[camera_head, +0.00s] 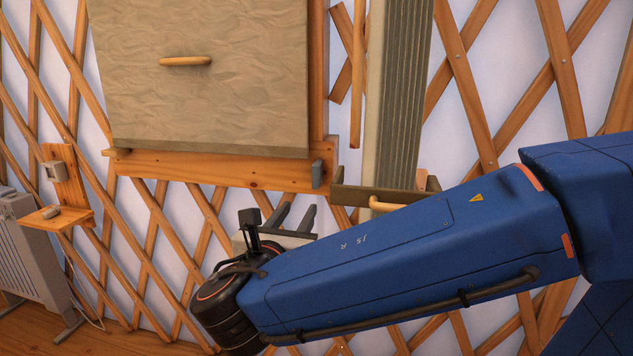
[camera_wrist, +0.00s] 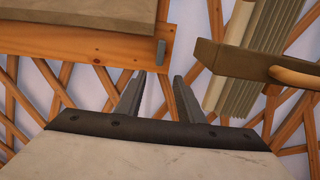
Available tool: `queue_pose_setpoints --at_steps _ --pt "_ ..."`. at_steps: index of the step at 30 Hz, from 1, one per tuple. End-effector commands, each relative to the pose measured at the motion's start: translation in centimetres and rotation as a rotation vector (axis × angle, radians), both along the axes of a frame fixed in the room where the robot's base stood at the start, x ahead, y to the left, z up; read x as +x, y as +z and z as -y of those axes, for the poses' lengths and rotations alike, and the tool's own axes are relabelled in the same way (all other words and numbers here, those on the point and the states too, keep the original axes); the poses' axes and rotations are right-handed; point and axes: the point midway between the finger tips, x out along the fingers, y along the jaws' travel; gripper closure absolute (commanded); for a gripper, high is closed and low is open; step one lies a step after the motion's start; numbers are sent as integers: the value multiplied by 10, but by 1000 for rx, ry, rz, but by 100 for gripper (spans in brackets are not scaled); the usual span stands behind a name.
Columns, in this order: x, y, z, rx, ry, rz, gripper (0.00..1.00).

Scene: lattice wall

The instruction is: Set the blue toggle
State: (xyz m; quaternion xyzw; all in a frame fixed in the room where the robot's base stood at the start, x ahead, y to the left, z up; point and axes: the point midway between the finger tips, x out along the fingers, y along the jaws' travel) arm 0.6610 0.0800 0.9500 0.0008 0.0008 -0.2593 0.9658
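A small upright blue-grey block (camera_head: 317,174), which looks like the toggle, sits at the right end of the wooden rail under a grey-brown panel. In the wrist view the block (camera_wrist: 160,52) shows just above and between my fingertips, apart from them. My gripper (camera_head: 297,207) is below it and a little to its left in the head view. In the wrist view my gripper (camera_wrist: 159,77) has its two fingers spread with nothing between them. The blue arm hides part of the wall below and to the right.
The panel (camera_head: 205,105) with a wooden handle (camera_head: 185,61) hangs above the rail (camera_head: 215,171). Right of the block, a pleated column (camera_head: 400,90) meets a dark bar (camera_head: 350,195) with a wooden handle (camera_head: 387,203). A shelf (camera_head: 55,218) and radiator (camera_head: 35,255) stand left.

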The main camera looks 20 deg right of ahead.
Motion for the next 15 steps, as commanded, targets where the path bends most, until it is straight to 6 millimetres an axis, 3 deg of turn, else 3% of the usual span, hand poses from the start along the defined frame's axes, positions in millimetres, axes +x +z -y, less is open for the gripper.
queue_pose_setpoints --at_steps 15 --pt "34 0 20 -3 -2 1 66"
